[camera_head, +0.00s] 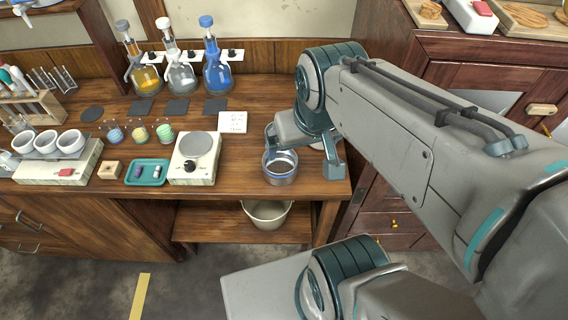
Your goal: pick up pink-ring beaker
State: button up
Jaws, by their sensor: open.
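I cannot make out a pink ring on any vessel. Three small glass beakers stand in a row at the middle left of the bench: one bluish (115,134), one yellowish (140,134) and one green (165,134). My gripper (304,157) is open at the bench's right end, well to the right of these beakers. A shiny round vessel (281,174) with a bluish band and a dark inside stands at the gripper's left finger. I cannot tell whether they touch. My arm hides part of the bench's right end.
Flasks with yellow (146,78), clear (181,79) and blue (217,76) liquid stand at the back. White crucibles (46,142) stand at left. A bin (267,213) sits below.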

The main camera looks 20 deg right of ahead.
aim_at(165, 131)
jog(key=z, duration=0.05)
jog(key=k, duration=0.5)
jog(key=u, duration=1.1)
jog(key=i, duration=1.05)
jog(key=u, duration=0.35)
